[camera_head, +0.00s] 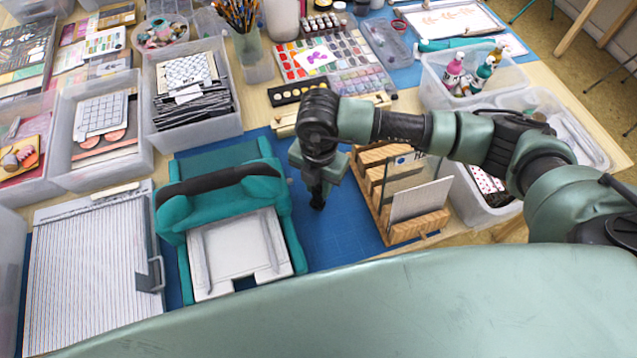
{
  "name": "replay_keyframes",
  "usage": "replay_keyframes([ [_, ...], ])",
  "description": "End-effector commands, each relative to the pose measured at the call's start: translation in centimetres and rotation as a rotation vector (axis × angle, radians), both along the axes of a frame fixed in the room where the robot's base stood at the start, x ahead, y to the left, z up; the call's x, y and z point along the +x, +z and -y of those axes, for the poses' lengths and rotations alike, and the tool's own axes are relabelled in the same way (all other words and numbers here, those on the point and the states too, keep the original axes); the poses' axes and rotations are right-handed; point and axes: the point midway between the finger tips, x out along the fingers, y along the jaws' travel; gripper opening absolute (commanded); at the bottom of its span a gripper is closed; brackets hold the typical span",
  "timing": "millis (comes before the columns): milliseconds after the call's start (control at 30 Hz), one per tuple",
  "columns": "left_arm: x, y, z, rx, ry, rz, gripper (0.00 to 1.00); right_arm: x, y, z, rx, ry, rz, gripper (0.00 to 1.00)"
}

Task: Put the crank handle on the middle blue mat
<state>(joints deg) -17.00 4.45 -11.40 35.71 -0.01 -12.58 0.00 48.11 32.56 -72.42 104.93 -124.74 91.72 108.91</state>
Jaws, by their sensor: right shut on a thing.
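My right gripper (320,178) points down over the middle blue mat (345,238), between the teal machine and the wooden rack. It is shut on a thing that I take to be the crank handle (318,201). Only a small dark part shows below the jaws; the rest is hidden by the gripper and wrist. I cannot tell whether this dark part touches the mat. My left gripper is not in view.
A teal machine (222,190) with a black carry bar stands left of the gripper. A slotted wooden rack (415,224) with upright sheets stands close on the right. Bare blue mat lies between them. A paint palette (345,85) lies behind.

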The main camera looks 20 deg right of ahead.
Motion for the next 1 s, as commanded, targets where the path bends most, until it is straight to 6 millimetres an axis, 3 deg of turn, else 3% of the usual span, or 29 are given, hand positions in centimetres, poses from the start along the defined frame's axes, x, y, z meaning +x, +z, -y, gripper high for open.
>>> replay_keyframes([
  [433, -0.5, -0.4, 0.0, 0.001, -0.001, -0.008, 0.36, 0.0, -1.0, 0.0, 0.001, 0.001, 0.001, 0.0],
  [467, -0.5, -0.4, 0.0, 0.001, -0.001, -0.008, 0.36, 0.0, -1.0, 0.0, 0.001, 0.0, 0.001, 0.28],
  [533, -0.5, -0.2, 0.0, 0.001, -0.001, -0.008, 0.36, 0.0, -0.9, 0.0, 0.001, 0.001, 0.001, 0.47],
  [833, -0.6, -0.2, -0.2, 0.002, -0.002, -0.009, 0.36, 0.0, -0.9, 0.0, 0.0, 0.0, 0.0, 0.47],
  [1000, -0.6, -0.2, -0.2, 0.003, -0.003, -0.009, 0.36, 0.1, 0.2, -0.1, 0.002, 0.001, 0.003, 0.47],
])
